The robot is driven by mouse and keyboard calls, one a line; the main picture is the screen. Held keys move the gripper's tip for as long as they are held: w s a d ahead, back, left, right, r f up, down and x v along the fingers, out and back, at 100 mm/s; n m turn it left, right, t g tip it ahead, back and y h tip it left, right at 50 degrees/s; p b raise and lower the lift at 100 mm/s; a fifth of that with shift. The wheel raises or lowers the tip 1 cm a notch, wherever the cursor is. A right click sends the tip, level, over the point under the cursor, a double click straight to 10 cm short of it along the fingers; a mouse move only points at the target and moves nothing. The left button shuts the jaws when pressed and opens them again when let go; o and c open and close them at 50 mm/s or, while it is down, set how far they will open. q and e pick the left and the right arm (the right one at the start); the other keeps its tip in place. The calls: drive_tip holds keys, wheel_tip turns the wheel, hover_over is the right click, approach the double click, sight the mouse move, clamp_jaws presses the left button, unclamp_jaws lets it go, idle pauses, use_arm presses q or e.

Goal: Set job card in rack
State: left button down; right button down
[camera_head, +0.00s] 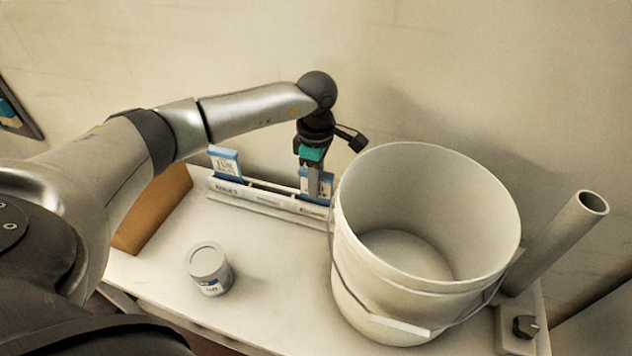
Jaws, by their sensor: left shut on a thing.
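The rack (265,199) is a long, low pale holder with printed labels on its front, standing near the wall at the back of the table. A blue-and-white card (225,163) stands in its left end. My left gripper (314,166) points down over the rack's right part and is shut on a second blue-and-white card, the job card (326,188). The card's lower edge is at the rack; whether it sits fully in a slot I cannot tell. The fingers cover part of this card. My right gripper is not in view.
A large white bucket (360,268) stands close to the right of the rack and hides its right end. A small labelled tin (209,268) stands in front of the rack. A brown block (152,208) is at left, and a grey tube (560,240) at right.

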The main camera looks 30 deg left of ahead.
use_arm(q)
drive_tip(key=c, duration=0.7)
unclamp_jaws()
drive_tip(key=shift+o, duration=0.2)
